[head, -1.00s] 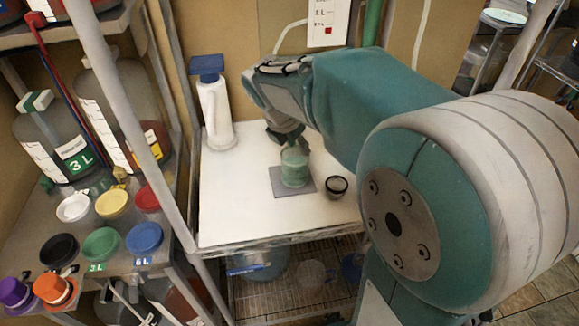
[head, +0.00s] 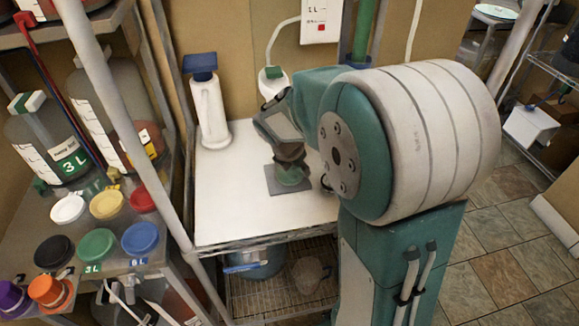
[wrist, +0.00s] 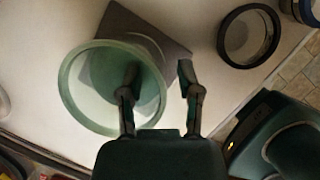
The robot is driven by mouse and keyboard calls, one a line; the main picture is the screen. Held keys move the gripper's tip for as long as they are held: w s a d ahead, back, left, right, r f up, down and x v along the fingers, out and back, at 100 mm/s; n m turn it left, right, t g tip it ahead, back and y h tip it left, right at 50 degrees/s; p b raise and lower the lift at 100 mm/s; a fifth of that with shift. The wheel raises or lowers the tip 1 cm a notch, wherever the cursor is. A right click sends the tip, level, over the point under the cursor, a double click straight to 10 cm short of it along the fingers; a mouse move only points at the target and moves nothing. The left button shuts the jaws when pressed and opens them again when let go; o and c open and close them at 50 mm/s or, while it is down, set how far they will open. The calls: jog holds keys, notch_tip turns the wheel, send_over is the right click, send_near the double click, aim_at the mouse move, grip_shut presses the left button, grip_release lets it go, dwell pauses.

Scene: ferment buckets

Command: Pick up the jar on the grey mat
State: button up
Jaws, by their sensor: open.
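The green glass jar (head: 289,179) stands on the grey mat (head: 280,192) on the white table. It also shows in the wrist view as a wide round rim (wrist: 75,100). My gripper (head: 290,160) is right over the jar and hides its upper part in the head view. In the wrist view my gripper (wrist: 158,80) is open. One finger reaches over the jar's mouth and the other is outside the rim, with the jar wall between them. The mat (wrist: 140,25) shows beneath the jar. I cannot tell whether either finger touches the glass.
A dark-rimmed round container (wrist: 248,34) stands close to the mat. A white bottle with a blue top (head: 209,110) stands at the table's back left. A rack with coloured lids (head: 97,244) and a grey post (head: 120,90) border the left. The table's front left is clear.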

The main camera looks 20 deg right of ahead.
grip_shut()
jog(key=shift+r, duration=0.1)
